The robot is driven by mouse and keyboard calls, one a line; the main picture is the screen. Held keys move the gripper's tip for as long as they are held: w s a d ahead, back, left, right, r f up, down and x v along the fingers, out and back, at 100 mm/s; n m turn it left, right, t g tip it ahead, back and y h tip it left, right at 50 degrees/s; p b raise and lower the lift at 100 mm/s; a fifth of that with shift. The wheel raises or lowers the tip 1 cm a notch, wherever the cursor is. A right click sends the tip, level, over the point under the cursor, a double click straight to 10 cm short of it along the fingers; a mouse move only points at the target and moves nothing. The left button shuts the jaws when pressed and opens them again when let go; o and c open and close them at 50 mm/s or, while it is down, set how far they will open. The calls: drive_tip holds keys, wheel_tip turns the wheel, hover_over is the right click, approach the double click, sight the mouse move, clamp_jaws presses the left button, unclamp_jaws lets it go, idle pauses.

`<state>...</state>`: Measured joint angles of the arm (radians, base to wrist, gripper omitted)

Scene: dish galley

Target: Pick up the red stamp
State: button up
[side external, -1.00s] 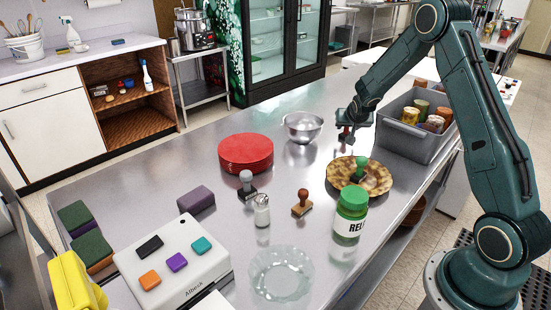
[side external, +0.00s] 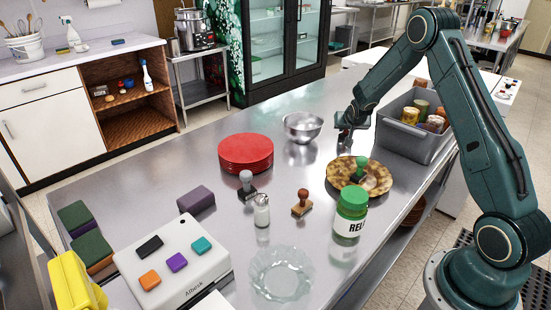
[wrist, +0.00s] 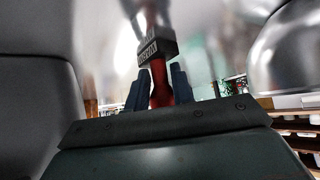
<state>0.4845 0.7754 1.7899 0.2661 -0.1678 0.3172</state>
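The red stamp (wrist: 158,82) shows in the wrist view with its red handle and dark, lettered base. Its base appears to rest on the shiny table, with its reflection beyond. My gripper (wrist: 161,88) has one finger on each side of the handle, close against it, and looks shut on it. In the side view my gripper (side external: 346,133) is low over the table, between the metal bowl and the grey bin. There the stamp is mostly hidden by the gripper.
A metal bowl (side external: 302,128) stands just left of my gripper, and a grey bin (side external: 405,146) with jars stands close on its right. A brown plate (side external: 338,188) holding a green stamp (side external: 359,168) is in front. Red plates (side external: 246,152) and other stamps stand farther left.

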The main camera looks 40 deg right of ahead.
clamp_jaws()
drive_tip(key=shift+r, duration=0.1)
wheel_tip(320, 180, up, 20)
idle(0.7)
idle(0.5)
